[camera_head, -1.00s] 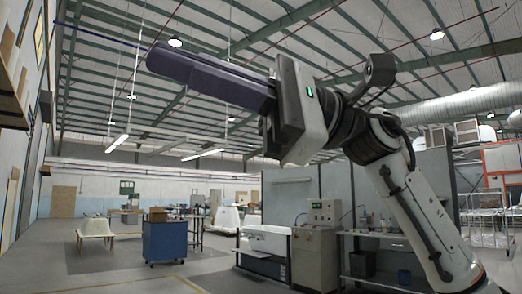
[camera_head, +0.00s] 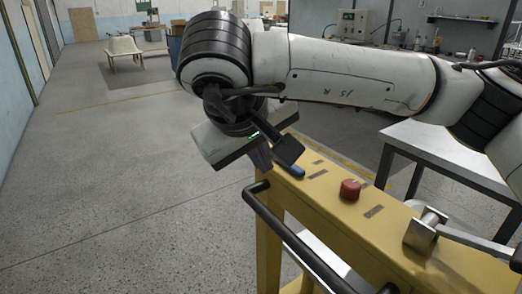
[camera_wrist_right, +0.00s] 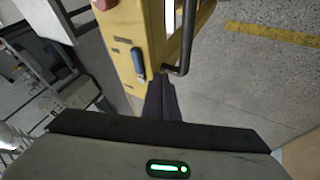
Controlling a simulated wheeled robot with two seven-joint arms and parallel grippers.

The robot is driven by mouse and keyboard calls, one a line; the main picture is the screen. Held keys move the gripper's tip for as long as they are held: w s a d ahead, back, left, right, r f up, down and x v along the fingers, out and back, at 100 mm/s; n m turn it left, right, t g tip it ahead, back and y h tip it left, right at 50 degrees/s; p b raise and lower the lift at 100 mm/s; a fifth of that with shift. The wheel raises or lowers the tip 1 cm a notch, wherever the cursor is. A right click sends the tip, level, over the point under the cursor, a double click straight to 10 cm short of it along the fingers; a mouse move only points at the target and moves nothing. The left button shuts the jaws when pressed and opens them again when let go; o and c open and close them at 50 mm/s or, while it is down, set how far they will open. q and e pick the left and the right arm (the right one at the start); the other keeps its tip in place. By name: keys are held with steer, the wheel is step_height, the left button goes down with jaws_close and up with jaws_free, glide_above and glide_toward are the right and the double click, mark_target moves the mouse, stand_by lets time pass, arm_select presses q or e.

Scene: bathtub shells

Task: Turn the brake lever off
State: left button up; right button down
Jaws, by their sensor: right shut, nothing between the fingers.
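A yellow cart (camera_head: 390,225) carries a small blue lever (camera_head: 291,168), a red round knob (camera_head: 350,189) and a metal clamp-like lever (camera_head: 425,231) with a long bar. No label shows which one is the brake lever. My right gripper (camera_head: 264,163) hangs at the far end of the cart, beside the blue lever. In the right wrist view its dark fingers (camera_wrist_right: 161,88) are together and empty, with their tips close to the blue lever (camera_wrist_right: 138,66). I cannot tell whether they touch it. My left gripper is out of view.
A black handrail (camera_head: 300,240) runs along the cart's near side, close to my right gripper. A grey-topped table (camera_head: 455,150) stands behind the cart. The concrete floor at left is clear.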

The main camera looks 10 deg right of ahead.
steer(key=x, duration=0.4)
steer(key=d, duration=0.1)
steer(key=w+d, duration=0.1)
steer(key=d, duration=0.1)
steer(key=shift+w+f, duration=0.2)
steer(key=shift+f, duration=0.1)
steer(key=shift+w+d, duration=0.2)
steer(key=shift+d, duration=0.25)
